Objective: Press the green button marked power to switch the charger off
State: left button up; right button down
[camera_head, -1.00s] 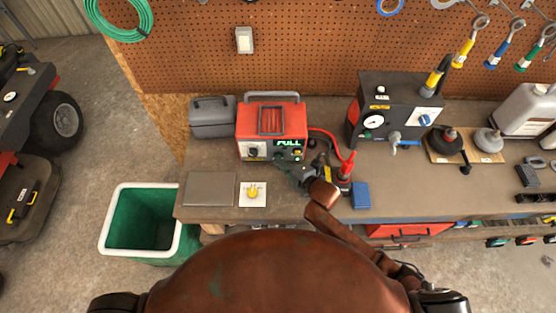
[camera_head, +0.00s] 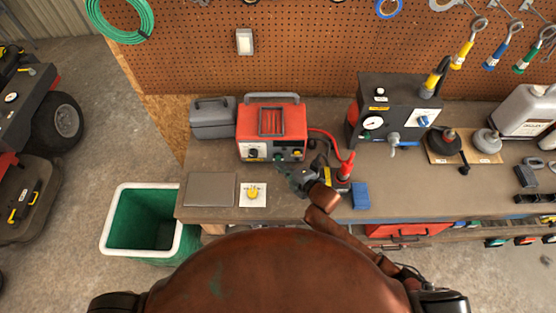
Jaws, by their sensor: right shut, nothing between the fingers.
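The red charger (camera_head: 272,121) stands on the workbench, its front panel facing me. Its display window is dark. A small green button (camera_head: 279,157) shows low on the panel, right of a dark dial (camera_head: 253,153). My right gripper (camera_head: 282,167) is shut and empty, its tips at the lower front of the charger, right by the green button. I cannot tell whether the tips touch it, as they partly cover that area. My left gripper is not in view.
Red leads (camera_head: 330,138) and red clamps (camera_head: 347,165) lie right of the charger. A grey case (camera_head: 212,117) stands at its left. A grey plate (camera_head: 210,189), a card with a yellow knob (camera_head: 253,194) and a blue block (camera_head: 361,195) lie along the front.

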jog(key=shift+s, duration=0.15)
jog(key=shift+s+p, duration=1.55)
jog(key=shift+s, duration=1.45)
